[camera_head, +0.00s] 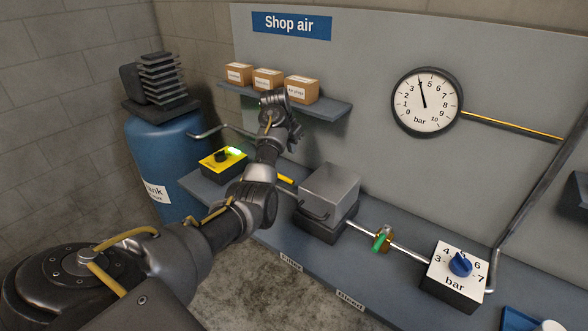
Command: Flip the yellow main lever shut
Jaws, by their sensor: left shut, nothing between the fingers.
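The yellow main lever (286,180) shows as a short yellow bar beside the pipe, just right of my left forearm. My arm hides its left part, so I cannot tell its full angle or its pivot. My left gripper (274,100) is at the end of the arm, above and left of the visible lever, in front of the shelf. It is shut and empty, and appears apart from the lever. My right gripper is not in view.
A yellow box with a black knob (222,159) and a grey metal block (329,190) flank the arm. A shelf with cardboard boxes (301,89) is close to the gripper. Farther right are a green-handled valve (381,240), a blue regulator knob (460,264) and a gauge (427,101).

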